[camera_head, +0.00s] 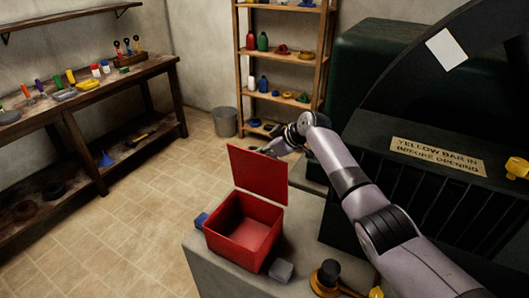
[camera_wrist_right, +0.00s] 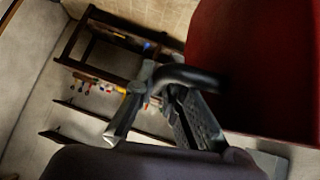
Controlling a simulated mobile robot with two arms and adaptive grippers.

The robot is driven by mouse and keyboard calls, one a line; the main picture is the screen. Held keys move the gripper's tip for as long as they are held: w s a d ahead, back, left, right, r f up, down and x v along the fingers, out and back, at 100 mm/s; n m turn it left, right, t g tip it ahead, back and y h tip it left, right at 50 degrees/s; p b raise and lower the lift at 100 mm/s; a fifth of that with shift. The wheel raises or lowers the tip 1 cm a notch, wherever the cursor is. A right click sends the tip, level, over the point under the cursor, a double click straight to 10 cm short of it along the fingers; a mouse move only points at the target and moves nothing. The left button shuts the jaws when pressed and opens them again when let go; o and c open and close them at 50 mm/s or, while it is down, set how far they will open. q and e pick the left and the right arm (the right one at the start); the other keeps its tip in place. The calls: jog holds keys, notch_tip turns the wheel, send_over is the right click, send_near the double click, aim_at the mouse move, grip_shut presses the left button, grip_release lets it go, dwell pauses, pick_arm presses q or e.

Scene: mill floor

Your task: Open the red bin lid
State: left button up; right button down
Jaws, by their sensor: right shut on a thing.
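The red bin (camera_head: 238,232) stands on a grey block with its lid (camera_head: 258,174) standing upright at the back edge. I see into the bin, and it looks empty. My right gripper (camera_head: 272,150) is at the lid's top edge, partly hidden behind it. In the right wrist view, the red lid (camera_wrist_right: 262,60) fills the right side, and a black curved handle (camera_wrist_right: 190,77) comes from it. My right gripper (camera_wrist_right: 150,108) is shut on this handle. My left gripper is not in view.
The grey block (camera_head: 205,268) also bears a small blue block (camera_head: 201,220), a grey block (camera_head: 281,270) and a black-knobbed device (camera_head: 328,275). A dark machine (camera_head: 430,160) with a yellow-bar sign stands at the right. A workbench (camera_head: 85,95) is at the left. Shelves (camera_head: 284,60) and a bucket (camera_head: 225,121) stand behind.

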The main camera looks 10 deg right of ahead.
jog(key=shift+w+r, duration=0.1)
jog(key=shift+r, duration=0.05)
jog(key=c, duration=1.9)
grip_release()
jog(key=shift+v, duration=3.75)
jog(key=shift+d, duration=0.1)
